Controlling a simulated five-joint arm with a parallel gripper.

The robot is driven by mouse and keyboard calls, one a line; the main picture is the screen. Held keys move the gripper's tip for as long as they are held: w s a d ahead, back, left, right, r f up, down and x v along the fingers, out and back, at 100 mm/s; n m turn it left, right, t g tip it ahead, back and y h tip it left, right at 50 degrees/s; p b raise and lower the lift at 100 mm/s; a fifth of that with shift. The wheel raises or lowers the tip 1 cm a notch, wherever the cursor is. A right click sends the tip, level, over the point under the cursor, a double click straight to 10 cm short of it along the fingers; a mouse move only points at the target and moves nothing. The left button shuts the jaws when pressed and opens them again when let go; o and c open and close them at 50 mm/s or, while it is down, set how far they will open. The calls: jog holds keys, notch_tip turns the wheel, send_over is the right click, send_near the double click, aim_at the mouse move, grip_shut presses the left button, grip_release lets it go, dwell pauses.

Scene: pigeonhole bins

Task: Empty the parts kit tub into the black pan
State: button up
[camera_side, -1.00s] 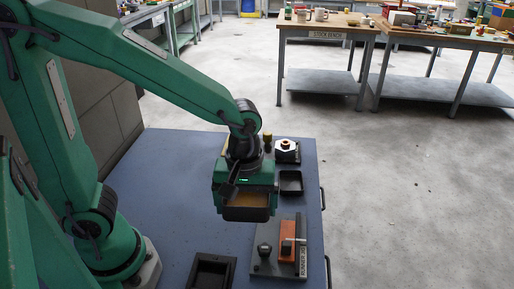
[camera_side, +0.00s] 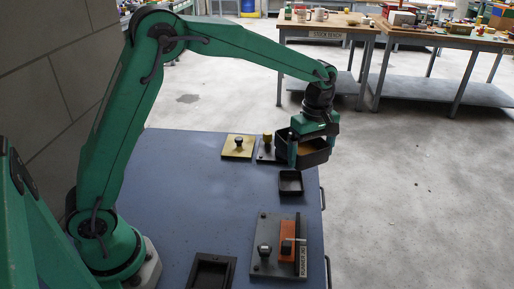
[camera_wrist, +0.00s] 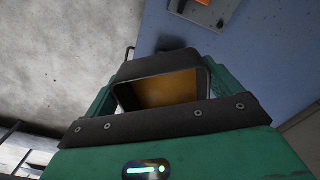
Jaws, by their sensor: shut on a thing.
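My gripper (camera_side: 311,145) is shut on a dark tub (camera_side: 303,159) with a brownish-orange inside, held up near the table's far right. In the wrist view the tub (camera_wrist: 150,67) sits between my green fingers, its opening partly in sight; I cannot make out separate parts in it. A small black pan (camera_side: 291,190) lies on the blue table just below and in front of the tub in the side view. The tub is apart from it, and looks slightly tilted.
A yellow plate with a black knob (camera_side: 238,146) and a dark plate (camera_side: 265,157) lie behind. A grey board (camera_side: 265,262) with an orange block (camera_side: 287,243) is nearer. A dark square tray (camera_side: 211,274) sits at the front. The blue table's (camera_side: 195,190) middle is clear.

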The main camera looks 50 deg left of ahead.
aim_at(310, 151)
jog(key=shift+n, duration=0.9)
jog(key=w+a, duration=0.2)
jog(key=w, duration=0.1)
jog(key=w+f, duration=0.1)
jog(key=w, duration=0.1)
jog(key=shift+w+a, duration=0.15)
jog(key=shift+a, duration=0.25)
jog(key=shift+f, duration=0.15)
jog(key=shift+f+t, duration=1.7)
jog(key=shift+f, duration=0.6)
jog(key=shift+r+t+h, duration=0.2)
jog(key=shift+t+h, duration=0.1)
jog(key=shift+t, duration=1.4)
jog(key=shift+t, duration=0.5)
jog(key=shift+s+t, duration=0.2)
jog(key=shift+t, duration=0.3)
jog(key=shift+r, duration=0.1)
